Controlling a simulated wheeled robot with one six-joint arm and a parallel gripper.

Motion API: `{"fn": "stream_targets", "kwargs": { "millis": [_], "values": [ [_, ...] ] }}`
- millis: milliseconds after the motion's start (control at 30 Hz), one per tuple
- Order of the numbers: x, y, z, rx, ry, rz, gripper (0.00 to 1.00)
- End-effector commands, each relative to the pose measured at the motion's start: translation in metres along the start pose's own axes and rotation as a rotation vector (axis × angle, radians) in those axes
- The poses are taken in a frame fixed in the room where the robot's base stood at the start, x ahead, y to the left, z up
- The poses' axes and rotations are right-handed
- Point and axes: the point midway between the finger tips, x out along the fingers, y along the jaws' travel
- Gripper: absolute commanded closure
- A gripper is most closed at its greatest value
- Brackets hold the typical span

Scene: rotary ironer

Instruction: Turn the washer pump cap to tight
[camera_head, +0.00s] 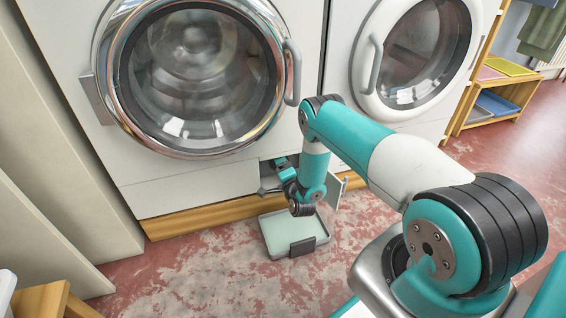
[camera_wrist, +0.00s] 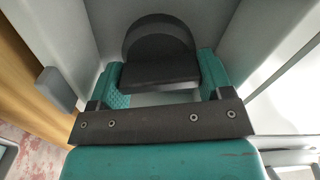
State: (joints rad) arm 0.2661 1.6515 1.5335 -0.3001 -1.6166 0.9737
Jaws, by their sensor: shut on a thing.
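The washer pump cap (camera_wrist: 160,38) is a dark grey disc with a raised grip bar across it, inside a pale recess. My gripper (camera_wrist: 160,77) has its teal finger pads at the two ends of the bar and is shut on it. The bar lies about level across the wrist view. In the head view my gripper (camera_head: 284,169) reaches into the low opening under the left washer (camera_head: 165,180). The cap is hidden there. No tight mark can be made out.
A shallow pale tray (camera_head: 275,237) with a dark block at its edge lies on the floor below the opening. A small open flap (camera_head: 337,192) stands right of my gripper. A grey block (camera_wrist: 57,88) sits left of the recess.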

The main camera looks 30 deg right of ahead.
Motion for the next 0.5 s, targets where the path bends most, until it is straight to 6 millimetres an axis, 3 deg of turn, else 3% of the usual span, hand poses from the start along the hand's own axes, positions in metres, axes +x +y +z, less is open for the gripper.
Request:
{"fn": "stream_targets", "kwargs": {
  "millis": [500],
  "values": [
    [-0.0023, 0.0029, -0.0006, 0.281, 0.002, 0.006, 0.51]
  ]
}}
